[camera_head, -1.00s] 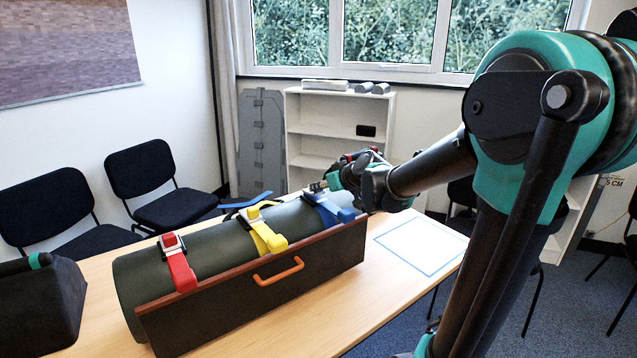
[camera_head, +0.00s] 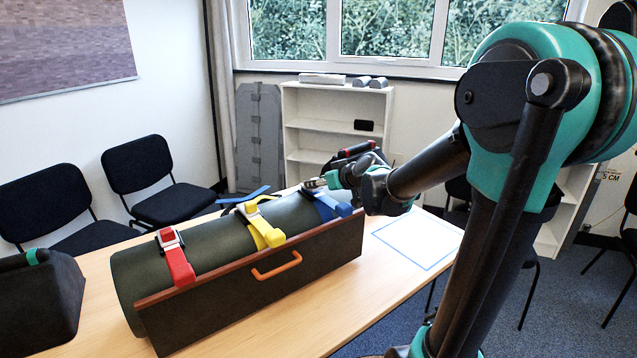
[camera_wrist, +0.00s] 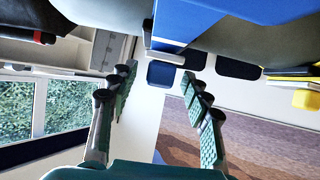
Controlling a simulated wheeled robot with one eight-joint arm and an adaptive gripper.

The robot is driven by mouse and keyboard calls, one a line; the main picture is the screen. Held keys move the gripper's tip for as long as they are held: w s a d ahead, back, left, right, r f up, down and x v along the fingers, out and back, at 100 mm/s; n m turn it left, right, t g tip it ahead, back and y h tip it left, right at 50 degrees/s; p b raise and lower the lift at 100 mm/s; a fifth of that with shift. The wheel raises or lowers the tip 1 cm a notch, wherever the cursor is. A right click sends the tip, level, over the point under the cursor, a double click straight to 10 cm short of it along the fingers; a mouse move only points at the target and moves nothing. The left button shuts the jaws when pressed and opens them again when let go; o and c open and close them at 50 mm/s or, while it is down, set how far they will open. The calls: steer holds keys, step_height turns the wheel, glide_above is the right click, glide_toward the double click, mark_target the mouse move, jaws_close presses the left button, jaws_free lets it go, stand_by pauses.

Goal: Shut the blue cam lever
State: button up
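The blue strap (camera_head: 332,207) with its pale metal buckle lies over the right end of a dark green roll on the table. A long blue piece (camera_head: 245,195) sticks out behind the roll to the left; I cannot tell if it is the lever or a loose tail. My gripper (camera_head: 312,184) is above the roll's right end, close to the blue buckle. The blue strap (camera_wrist: 220,18) and a metal bar (camera_wrist: 166,57) show just above the fingers there.
A yellow strap (camera_head: 264,228) and a red strap (camera_head: 178,262) cross the same roll to the left. A dark panel with an orange handle (camera_head: 277,268) stands along its front. A blue-outlined white square (camera_head: 418,237) lies at right. A dark block (camera_head: 45,300) sits at left.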

steer(key=shift+v, duration=6)
steer(key=shift+c, duration=0.6)
